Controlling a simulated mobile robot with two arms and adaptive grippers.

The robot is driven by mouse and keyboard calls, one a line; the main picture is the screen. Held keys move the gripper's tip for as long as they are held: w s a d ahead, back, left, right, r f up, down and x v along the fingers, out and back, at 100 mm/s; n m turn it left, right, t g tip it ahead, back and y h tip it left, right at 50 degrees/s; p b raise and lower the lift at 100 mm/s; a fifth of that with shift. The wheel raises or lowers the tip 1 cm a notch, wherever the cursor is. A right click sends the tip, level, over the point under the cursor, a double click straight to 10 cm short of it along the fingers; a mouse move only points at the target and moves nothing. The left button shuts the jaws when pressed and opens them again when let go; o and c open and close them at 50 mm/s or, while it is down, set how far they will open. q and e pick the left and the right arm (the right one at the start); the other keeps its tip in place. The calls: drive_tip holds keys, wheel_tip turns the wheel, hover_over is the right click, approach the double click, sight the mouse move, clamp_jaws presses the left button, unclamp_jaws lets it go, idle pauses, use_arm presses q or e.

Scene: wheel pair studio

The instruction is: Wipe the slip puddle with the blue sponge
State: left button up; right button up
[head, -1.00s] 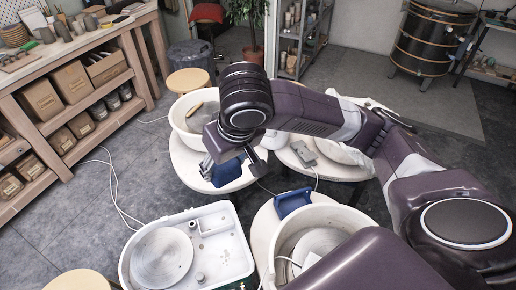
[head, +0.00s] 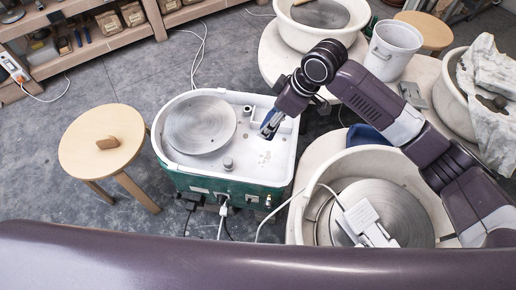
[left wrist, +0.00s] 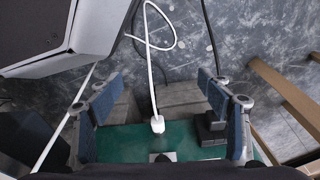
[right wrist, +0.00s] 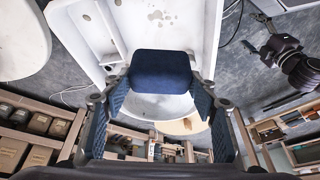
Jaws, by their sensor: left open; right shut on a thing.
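The blue sponge (head: 269,124) is in my right gripper (head: 277,113), over the right part of the white splash tray (head: 250,180) of the green-based wheel. The right wrist view shows the sponge (right wrist: 160,70) between the two fingers (right wrist: 158,98). Small brownish-grey spots of the slip puddle (right wrist: 157,18) lie on the white tray beyond the sponge; they are faint in the head view (head: 265,156). I cannot tell if the sponge touches the tray. My left gripper (left wrist: 160,105) is open and empty, in front of the wheel's green side (left wrist: 125,143); the head view does not show it.
The round wheel head (head: 200,125) fills the tray's left part. A wooden stool (head: 100,145) stands to the left. A second wheel with a cream basin (head: 375,160) stands close on the right. White cables and plugs (head: 223,208) hang at the green front.

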use_arm(q)
drive_tip(key=w+b, duration=0.1)
drive_tip(key=b, duration=0.1)
drive_tip(key=w+f+b, duration=0.1)
drive_tip(key=b, duration=0.1)
drive_tip(key=shift+d+f, duration=0.15)
drive_tip(key=shift+f, duration=0.15)
use_arm(e)
drive_tip(key=a+f+n+g, duration=0.1)
drive_tip(key=a+f+n, duration=0.1)
drive_tip(key=f, duration=0.7)
drive_tip(key=shift+w+a+n, duration=0.25)
drive_tip(key=shift+a+n, duration=0.15)
drive_tip(key=shift+a, duration=0.5)
use_arm(q)
drive_tip(key=shift+w, duration=0.1)
use_arm(e)
drive_tip(key=shift+f, duration=0.1)
